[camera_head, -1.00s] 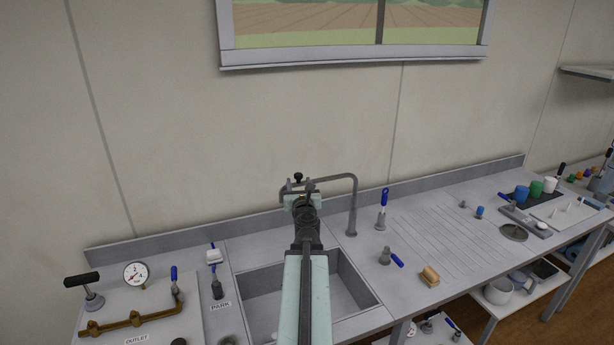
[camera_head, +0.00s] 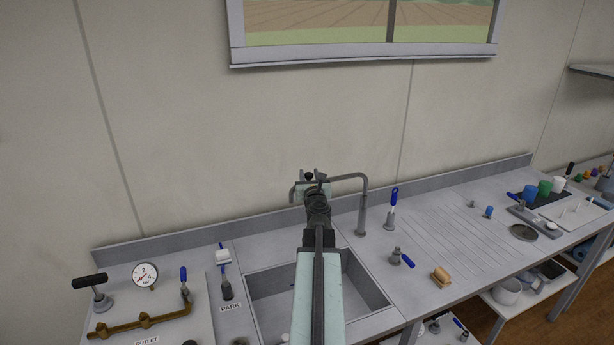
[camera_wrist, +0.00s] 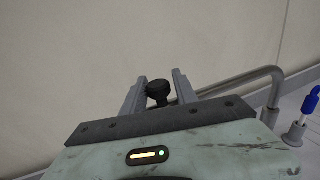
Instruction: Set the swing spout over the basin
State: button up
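The grey swing spout (camera_head: 346,177) rises from a post on the counter behind the basin's right side. Its arm runs left along the wall, and its down-turned end (camera_head: 292,194) shows left of my gripper. Whether that end is above the basin or the strip behind it is unclear. The basin (camera_head: 270,284) is partly hidden by my arm. My gripper (camera_head: 309,174) is at the spout's left part, its fingers apart on either side of a black knob (camera_wrist: 158,90). I see no firm contact with the knob. The spout's bent tube also shows in the wrist view (camera_wrist: 245,76).
A blue-handled tap (camera_head: 391,207) stands right of the spout post. Another blue-handled valve (camera_head: 401,258) and a wooden brush (camera_head: 441,277) are on the right. A gauge (camera_head: 145,274) and brass pipe (camera_head: 140,322) are on the left. The ribbed drainboard (camera_head: 455,235) is mostly clear.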

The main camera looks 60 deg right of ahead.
jog(key=shift+w, duration=0.1)
grip_shut()
dwell(1.1)
